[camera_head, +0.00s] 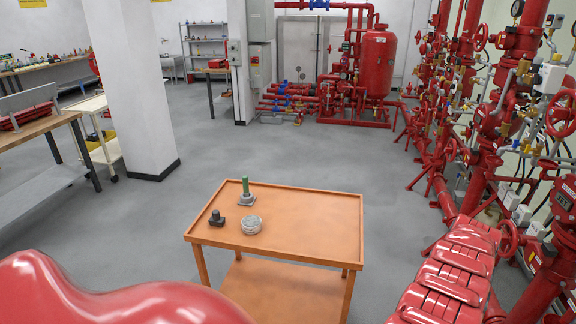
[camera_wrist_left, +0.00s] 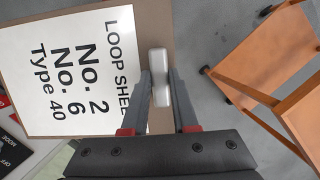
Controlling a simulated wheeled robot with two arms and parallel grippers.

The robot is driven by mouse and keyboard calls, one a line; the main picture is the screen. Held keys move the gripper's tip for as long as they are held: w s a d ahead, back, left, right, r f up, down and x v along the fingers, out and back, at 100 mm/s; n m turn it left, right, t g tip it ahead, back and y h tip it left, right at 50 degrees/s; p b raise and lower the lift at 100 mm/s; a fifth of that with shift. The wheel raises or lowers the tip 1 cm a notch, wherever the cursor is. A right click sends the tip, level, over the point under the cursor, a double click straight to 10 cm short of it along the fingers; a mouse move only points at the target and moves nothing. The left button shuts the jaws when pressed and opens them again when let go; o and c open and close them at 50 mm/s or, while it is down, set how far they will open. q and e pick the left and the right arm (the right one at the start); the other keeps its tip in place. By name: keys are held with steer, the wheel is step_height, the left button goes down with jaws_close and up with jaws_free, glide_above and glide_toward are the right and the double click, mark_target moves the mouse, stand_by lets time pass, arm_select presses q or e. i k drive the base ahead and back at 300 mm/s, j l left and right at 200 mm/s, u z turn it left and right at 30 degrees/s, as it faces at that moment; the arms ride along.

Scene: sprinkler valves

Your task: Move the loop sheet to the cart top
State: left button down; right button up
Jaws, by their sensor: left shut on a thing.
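The loop sheet (camera_wrist_left: 75,75) is a white printed page on a brown clipboard, reading "LOOP SHEE…", "No. 2", "No. 6", "Type 40". It fills the left of the left wrist view; it does not show in the head view. My left gripper (camera_wrist_left: 160,85) is shut on the board's pale metal clip at its edge. The orange cart top (camera_head: 310,230) is in the lower middle of the head view. The cart (camera_wrist_left: 280,45) also shows at the right of the left wrist view, apart from the board. My right gripper is not in view.
On the cart top's left half are a green-stemmed grey part (camera_head: 245,192), a small black part (camera_head: 216,218) and a grey disc (camera_head: 251,224). Its right half is clear. Red valve piping (camera_head: 490,120) lines the right. A white pillar (camera_head: 138,90) stands at left.

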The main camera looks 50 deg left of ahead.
mark_target(319, 221)
steer(key=i+u, duration=0.25)
steer(key=u, duration=0.15)
steer(key=i+u, duration=0.5)
steer(key=u, duration=0.25)
steer(key=i+l+u, duration=0.2)
steer(key=u, duration=0.15)
steer(key=i+l, duration=0.55)
